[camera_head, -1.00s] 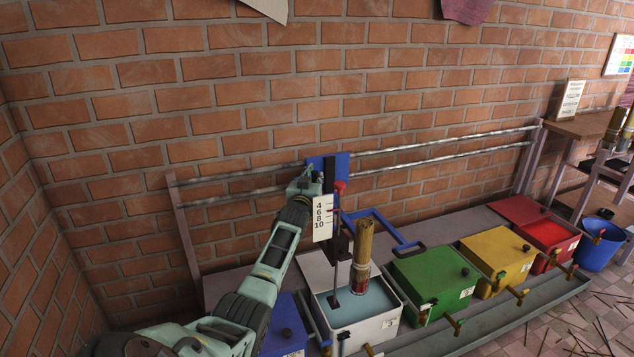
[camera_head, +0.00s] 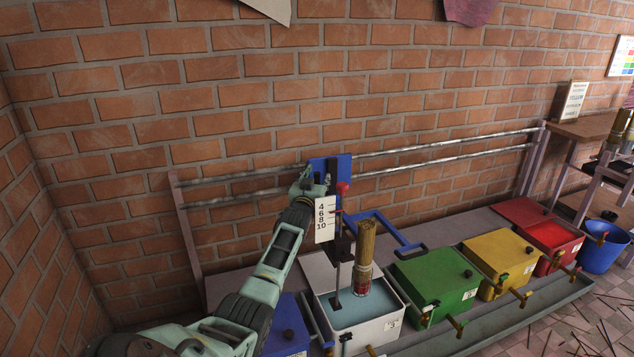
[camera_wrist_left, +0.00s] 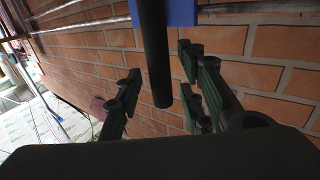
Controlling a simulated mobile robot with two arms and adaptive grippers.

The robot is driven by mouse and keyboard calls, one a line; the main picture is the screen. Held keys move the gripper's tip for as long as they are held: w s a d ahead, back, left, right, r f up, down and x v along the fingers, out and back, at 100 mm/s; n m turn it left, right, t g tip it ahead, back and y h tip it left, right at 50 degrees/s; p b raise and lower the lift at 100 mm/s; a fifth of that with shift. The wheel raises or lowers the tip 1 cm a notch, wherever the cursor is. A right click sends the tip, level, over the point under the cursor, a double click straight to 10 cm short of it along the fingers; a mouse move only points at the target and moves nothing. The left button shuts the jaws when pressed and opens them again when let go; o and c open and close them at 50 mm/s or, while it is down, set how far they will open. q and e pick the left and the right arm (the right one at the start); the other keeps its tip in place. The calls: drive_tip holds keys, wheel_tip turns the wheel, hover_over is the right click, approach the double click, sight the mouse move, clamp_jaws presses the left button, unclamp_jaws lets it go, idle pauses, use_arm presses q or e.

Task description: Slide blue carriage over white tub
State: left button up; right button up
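The blue carriage (camera_head: 344,168) is on the two metal rails against the brick wall, with a white numbered scale (camera_head: 325,219) and a red knob (camera_head: 343,188) beside it. The white tub (camera_head: 380,331) stands below, open, with pale blue liquid in it. A stick bundle (camera_head: 366,246) stands upright over the tub, its lower end at the liquid. My left gripper (camera_head: 309,184) is at the carriage's left side. In the left wrist view, my left gripper (camera_wrist_left: 160,100) has its fingers apart on either side of a black bar (camera_wrist_left: 156,50). My right gripper is not in view.
A blue tub (camera_head: 286,335) is left of the white one. Green (camera_head: 432,282), yellow (camera_head: 497,262) and red (camera_head: 553,236) tubs stand to the right. A blue bracket (camera_head: 388,229) juts out behind the bundle. The rails (camera_head: 440,146) are clear to the right.

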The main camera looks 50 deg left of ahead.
use_arm(q)
drive_tip(key=v, duration=1.2)
idle(0.6)
